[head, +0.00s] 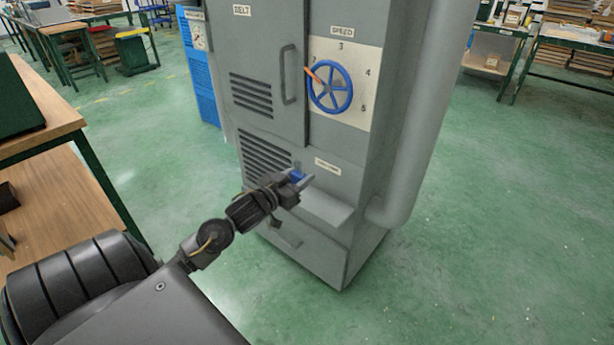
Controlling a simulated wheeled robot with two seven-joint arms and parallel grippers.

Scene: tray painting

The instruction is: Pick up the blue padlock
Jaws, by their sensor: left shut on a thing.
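The blue padlock (298,175) shows as a small blue patch at the front of the grey machine cabinet, just above a small ledge. My left gripper (304,184) is at the padlock, shut on it, and its fingers hide most of it. I cannot tell whether the padlock touches the ledge or the cabinet. My right gripper is not in view.
The grey cabinet (268,122) has a ledge (328,208), a door handle (289,75) and a blue handwheel (331,88). A thick grey pipe (420,120) runs down its right side. A wooden workbench (70,215) stands at left. Green floor is open at right.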

